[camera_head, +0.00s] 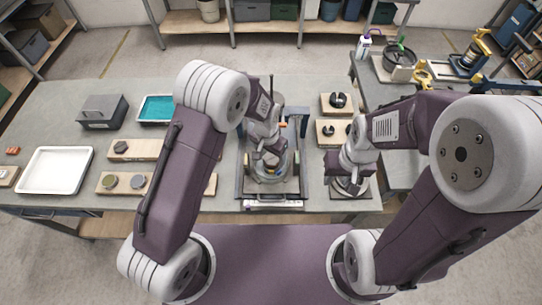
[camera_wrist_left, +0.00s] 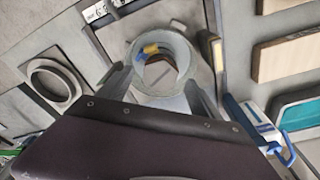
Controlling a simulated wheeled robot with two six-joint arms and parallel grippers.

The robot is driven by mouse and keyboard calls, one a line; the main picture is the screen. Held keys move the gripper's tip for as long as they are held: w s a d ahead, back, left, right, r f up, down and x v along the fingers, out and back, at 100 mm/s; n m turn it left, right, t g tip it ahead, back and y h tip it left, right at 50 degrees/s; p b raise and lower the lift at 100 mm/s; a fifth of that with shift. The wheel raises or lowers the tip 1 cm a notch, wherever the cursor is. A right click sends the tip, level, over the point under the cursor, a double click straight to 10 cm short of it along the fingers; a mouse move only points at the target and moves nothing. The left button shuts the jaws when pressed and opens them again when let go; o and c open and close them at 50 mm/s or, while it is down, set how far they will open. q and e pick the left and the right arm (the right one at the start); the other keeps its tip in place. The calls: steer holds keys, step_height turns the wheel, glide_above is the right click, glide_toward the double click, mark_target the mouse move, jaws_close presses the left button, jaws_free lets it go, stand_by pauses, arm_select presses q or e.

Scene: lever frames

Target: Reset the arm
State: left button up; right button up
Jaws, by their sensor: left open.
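The lever frame (camera_head: 240,182), a grey rectangular frame with a blue upright and an orange tip at its back, stands in the middle of the bench. A pale round ring (camera_head: 285,172) sits inside it. My left gripper (camera_head: 270,160) hangs over this ring. In the left wrist view its two fingers (camera_wrist_left: 160,88) are apart, on either side of the near part of the grey ring (camera_wrist_left: 188,58). A yellow and blue piece (camera_wrist_left: 150,49) shows at the ring's rim. I cannot tell whether the fingers touch the ring. My right gripper (camera_head: 348,180) points down over a dark square plate at the right; its fingers are unclear.
A white tray (camera_head: 30,185), wooden boards (camera_head: 145,150) with dark discs, a grey box (camera_head: 103,112) and a teal tray (camera_head: 171,110) lie left. Wooden blocks (camera_head: 328,104) with black parts stand behind my right gripper. A side bench holds a pot (camera_head: 400,62) and yellow tools.

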arm_select(q)
step_height(320, 180, up, 8)
steer(key=b, duration=0.1)
steer(key=shift+s+a, duration=0.25)
steer(key=shift+s, duration=0.2)
steer(key=shift+f, duration=0.1)
steer(key=s+a+r+n+t+b, duration=0.15)
steer(key=a+n+b, duration=0.25)
steer(key=a, duration=0.9)
steer(key=s+a+f+n, duration=0.1)
steer(key=s+a+f, duration=0.1)
steer(key=s, duration=0.4)
steer(key=s+a+f+n+g, duration=0.1)
steer(key=s+a+f+n, duration=0.1)
steer(key=s, duration=0.4)
steer(key=shift+y+b, duration=0.3)
steer(key=shift+s+a+r+g, duration=0.1)
steer(key=shift+s+a+g, duration=0.05)
steer(key=shift+g, duration=0.1)
